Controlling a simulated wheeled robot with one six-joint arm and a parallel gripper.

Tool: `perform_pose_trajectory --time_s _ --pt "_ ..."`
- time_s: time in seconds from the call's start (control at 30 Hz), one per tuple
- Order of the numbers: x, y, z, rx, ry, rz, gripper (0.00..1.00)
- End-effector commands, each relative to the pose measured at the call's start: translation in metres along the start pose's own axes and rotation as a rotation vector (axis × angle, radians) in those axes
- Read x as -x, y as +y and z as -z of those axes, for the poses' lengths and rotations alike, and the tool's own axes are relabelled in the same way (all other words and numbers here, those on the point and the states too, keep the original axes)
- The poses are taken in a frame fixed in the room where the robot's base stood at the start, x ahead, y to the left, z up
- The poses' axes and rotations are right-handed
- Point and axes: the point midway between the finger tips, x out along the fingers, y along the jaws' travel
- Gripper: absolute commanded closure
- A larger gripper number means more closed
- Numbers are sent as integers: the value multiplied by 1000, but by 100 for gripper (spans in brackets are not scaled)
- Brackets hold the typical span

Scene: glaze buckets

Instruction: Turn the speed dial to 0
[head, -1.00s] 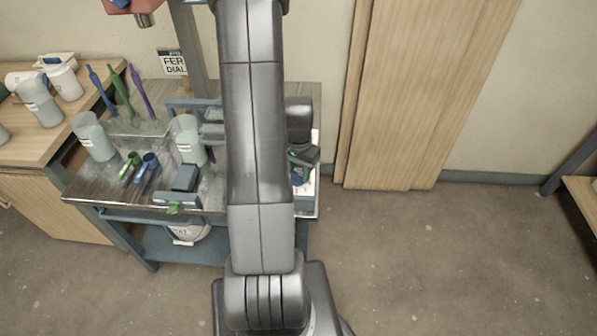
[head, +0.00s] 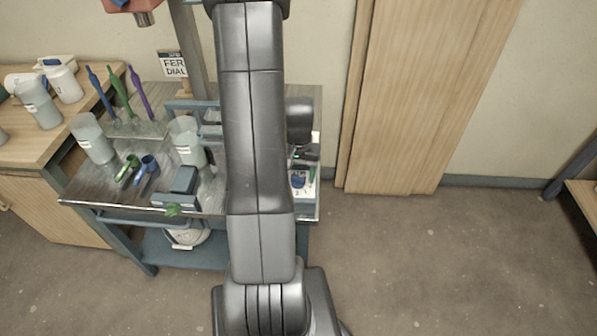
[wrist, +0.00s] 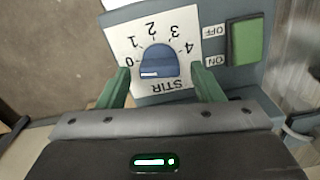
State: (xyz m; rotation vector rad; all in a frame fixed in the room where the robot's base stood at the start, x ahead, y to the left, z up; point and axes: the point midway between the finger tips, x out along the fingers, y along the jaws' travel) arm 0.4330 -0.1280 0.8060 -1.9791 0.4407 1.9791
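The speed dial (wrist: 158,61) is a blue knob on a white plate (wrist: 182,22) marked STIR, with numbers 0 to 4 around it. Its white mark lies on the knob's left side in the wrist view, toward the 0 side. The blue dial also shows in the head view (head: 298,181), right of my arm. My gripper (wrist: 161,72) is open, with one green finger on each side of the dial and visible gaps between. It holds nothing. In the head view my gripper is largely hidden and too small to read.
A green ON/OFF switch (wrist: 245,41) sits right of the plate in the wrist view. In the head view, jugs (head: 187,142), upright coloured tools (head: 120,100) and a grey-blue box (head: 176,197) crowd the cart left of my arm. Open floor lies to the right.

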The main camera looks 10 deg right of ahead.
Motion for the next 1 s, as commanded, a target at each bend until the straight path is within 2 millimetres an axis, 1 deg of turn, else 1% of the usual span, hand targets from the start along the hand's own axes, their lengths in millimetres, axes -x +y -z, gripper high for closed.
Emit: perform_pose_trajectory --time_s 0.2,0.27,0.37,0.8,0.9,1.0 --pt "3 0 0 -1 1 0 40" --pt "8 0 0 -1 1 1 40" --pt "20 0 1 -1 4 1 40" --pt "108 0 1 0 5 2 40" --pt "122 0 1 0 4 1 40" --pt "132 0 0 0 1 0 40"
